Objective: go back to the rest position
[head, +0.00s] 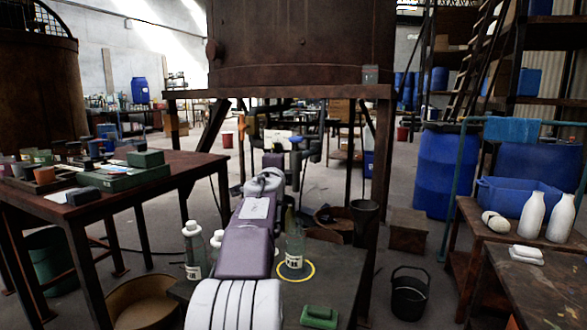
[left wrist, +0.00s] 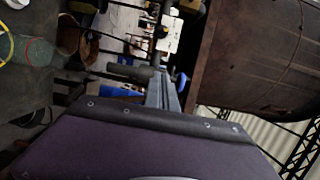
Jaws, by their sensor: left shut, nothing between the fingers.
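My left arm rises from the bottom middle of the head view and reaches forward over the dark table (head: 345,285). Its gripper (head: 272,158) is small and partly hidden by my own wrist at the far end. In the left wrist view the gripper (left wrist: 168,88) shows its narrow grey fingers shut, with nothing between them. A clear labelled bottle (head: 294,252) stands upright inside a yellow ring (head: 312,272) on the table, right of my arm. White-capped bottles (head: 194,250) stand left of it, one partly hidden. My right gripper is not in view.
A rusty vat (head: 300,45) on a stand is ahead. A side table (head: 135,200) with boxes is left. A green block (head: 320,316) lies on the near table. A black bucket (head: 409,295) is right of it. White bottles (head: 532,215) stand on the right bench.

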